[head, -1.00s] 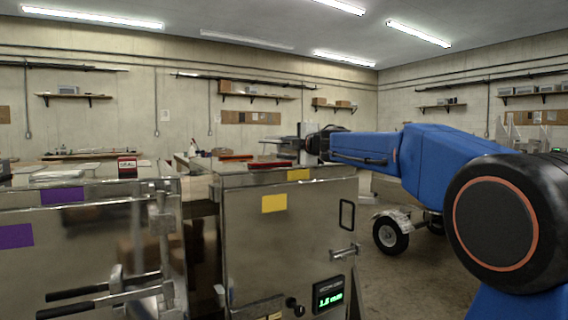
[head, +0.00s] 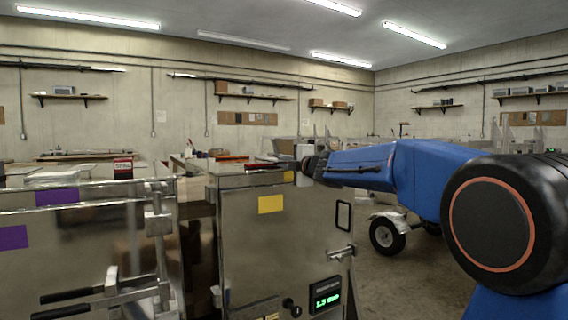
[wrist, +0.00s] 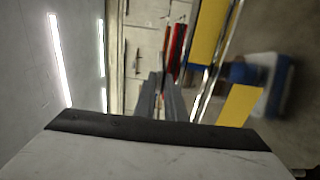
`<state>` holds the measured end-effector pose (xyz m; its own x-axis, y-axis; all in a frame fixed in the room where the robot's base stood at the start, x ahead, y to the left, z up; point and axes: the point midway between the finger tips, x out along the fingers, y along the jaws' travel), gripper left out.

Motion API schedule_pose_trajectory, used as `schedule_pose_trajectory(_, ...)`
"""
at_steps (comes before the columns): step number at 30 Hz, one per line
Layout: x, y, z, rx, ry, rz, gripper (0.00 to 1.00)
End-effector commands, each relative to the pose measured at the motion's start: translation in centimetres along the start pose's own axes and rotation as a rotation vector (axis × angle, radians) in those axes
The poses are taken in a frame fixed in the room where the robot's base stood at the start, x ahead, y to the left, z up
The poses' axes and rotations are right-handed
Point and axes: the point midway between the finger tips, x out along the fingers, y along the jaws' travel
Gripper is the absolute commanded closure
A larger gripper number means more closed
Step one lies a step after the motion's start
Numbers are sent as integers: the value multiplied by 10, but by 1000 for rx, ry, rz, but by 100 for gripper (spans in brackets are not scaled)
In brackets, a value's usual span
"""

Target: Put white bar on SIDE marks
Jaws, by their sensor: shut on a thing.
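My gripper (head: 303,165) is at the right rear top corner of the steel cabinet in the head view, pointing left. A small pale upright piece (head: 303,150) shows at its tip; I cannot tell whether it is the white bar. In the wrist view the two grey fingers (wrist: 160,97) are close together, and what they hold is too dark and thin to make out. Yellow marks (head: 271,204) sit on the cabinet's front and top edge. Purple marks (head: 57,197) sit on the left steel unit. No SIDE lettering is readable.
The steel cabinet (head: 250,245) has a green display (head: 327,299), a knob and a latch. A red item (head: 265,165) lies on its top. The left steel unit (head: 90,250) carries clamps with black handles. A wheeled trailer (head: 388,234) stands behind my arm. Floor is free right of the cabinet.

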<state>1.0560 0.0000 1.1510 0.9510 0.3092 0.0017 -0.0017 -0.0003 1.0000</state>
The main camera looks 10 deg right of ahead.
Motion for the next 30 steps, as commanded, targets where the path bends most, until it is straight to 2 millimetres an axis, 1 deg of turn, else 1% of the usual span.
schedule_pose_trajectory(15,0,-11,0,0,0,0,100)
schedule_pose_trajectory(16,0,-11,0,0,0,0,87)
schedule_pose_trajectory(18,0,-11,0,0,0,0,71)
schedule_pose_trajectory(27,0,-10,0,0,0,0,71)
schedule_pose_trajectory(30,0,-7,0,0,0,1,71)
